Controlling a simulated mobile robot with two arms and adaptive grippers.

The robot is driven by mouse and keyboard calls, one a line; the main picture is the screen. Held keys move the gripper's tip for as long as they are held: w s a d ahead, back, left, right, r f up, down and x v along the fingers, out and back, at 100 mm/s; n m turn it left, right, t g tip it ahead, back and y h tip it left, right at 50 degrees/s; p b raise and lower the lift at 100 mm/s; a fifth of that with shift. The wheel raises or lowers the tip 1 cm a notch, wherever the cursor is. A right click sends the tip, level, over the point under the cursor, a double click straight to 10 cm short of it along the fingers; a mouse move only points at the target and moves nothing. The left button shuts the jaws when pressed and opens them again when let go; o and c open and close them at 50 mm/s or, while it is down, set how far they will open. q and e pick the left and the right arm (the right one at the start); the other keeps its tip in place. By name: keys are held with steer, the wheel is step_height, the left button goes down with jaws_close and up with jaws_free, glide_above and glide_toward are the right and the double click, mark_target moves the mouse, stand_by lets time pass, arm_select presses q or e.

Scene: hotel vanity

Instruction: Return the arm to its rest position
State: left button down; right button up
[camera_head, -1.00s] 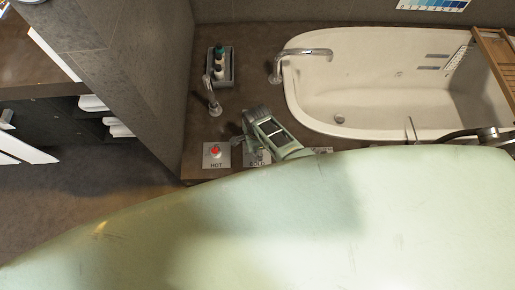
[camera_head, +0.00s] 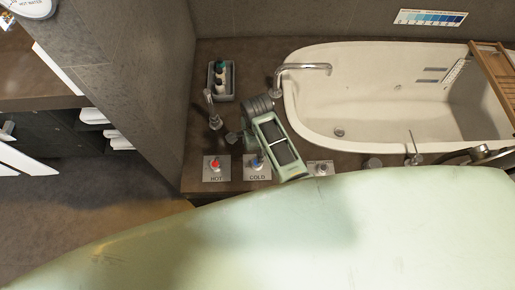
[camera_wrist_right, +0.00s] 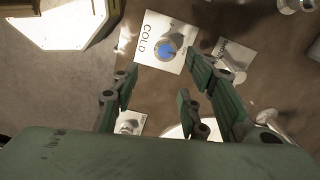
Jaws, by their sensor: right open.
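My right gripper (camera_head: 235,138) shows in the head view above the brown tub deck, at the end of my pale green wrist. It also shows in the right wrist view (camera_wrist_right: 162,72), its dark green fingers spread apart with nothing between them. The COLD plate with its blue-topped knob (camera_head: 257,163) lies below my wrist in the head view. In the right wrist view the blue knob (camera_wrist_right: 166,50) is beyond the fingertips, apart from them. My left gripper is not in view.
The HOT plate with a red-topped knob (camera_head: 215,164) is left of COLD. A chrome spout (camera_head: 213,112), a grey tray of bottles (camera_head: 221,93) and a curved tub faucet (camera_head: 304,67) stand nearby. The white bathtub (camera_head: 395,95) is right; a stone wall (camera_head: 125,70) is left.

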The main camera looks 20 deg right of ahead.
steer(key=shift+r, duration=0.2)
stand_by(0.5)
steer(key=s+d+r+n+t, duration=0.2)
steer(key=s+d+r+n, duration=0.2)
steer(key=s+r+n, duration=0.45)
steer(key=s+d+r+n+t, duration=0.25)
steer(key=s+r+n, duration=0.35)
steer(key=s+n, duration=0.45)
step_height(320, 180, down, 29)
steer(key=n+g+b, duration=0.1)
steer(key=n+g, duration=0.1)
steer(key=s+d+f, duration=0.2)
steer(key=s+f, duration=0.6)
steer(key=s+d+f+g+b, duration=0.1)
steer(key=s+f, duration=0.7)
steer(key=s, duration=0.1)
steer(key=shift+s+d, duration=0.15)
steer(key=shift+d, duration=0.25)
